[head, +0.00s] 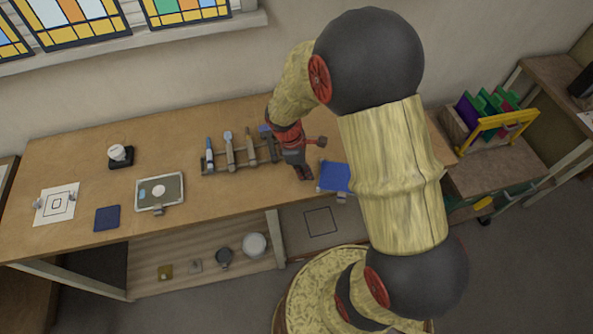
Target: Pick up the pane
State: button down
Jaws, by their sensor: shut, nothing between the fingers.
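A flat bright blue pane (334,177) lies near the front edge of the workbench (235,190), partly hidden behind my arm. My gripper (304,174) points down just left of the blue pane. Its fingers are together and hold nothing. From this angle I cannot tell whether the fingertips touch the bench or the pane's edge. Several coloured panes (485,104), purple, green and red, stand upright in a wooden rack on the right.
A tool rack (238,165) stands left of my gripper. Further left are a grey-green tray (174,181), a dark blue square (107,217), a white paper sheet (56,203) and a small black-and-white item (120,154). Bare bench lies between them. Pots sit on the lower shelf.

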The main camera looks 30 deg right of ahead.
jog(key=shift+s+d, duration=0.2)
jog(key=shift+d, duration=0.1)
jog(key=shift+s+d+r+p, duration=0.1)
jog(key=shift+s+d+p, duration=0.4)
jog(key=shift+d+p, duration=0.1)
jog(key=shift+s+d, duration=0.1)
jog(key=shift+d, duration=0.15)
jog(key=shift+a, duration=0.1)
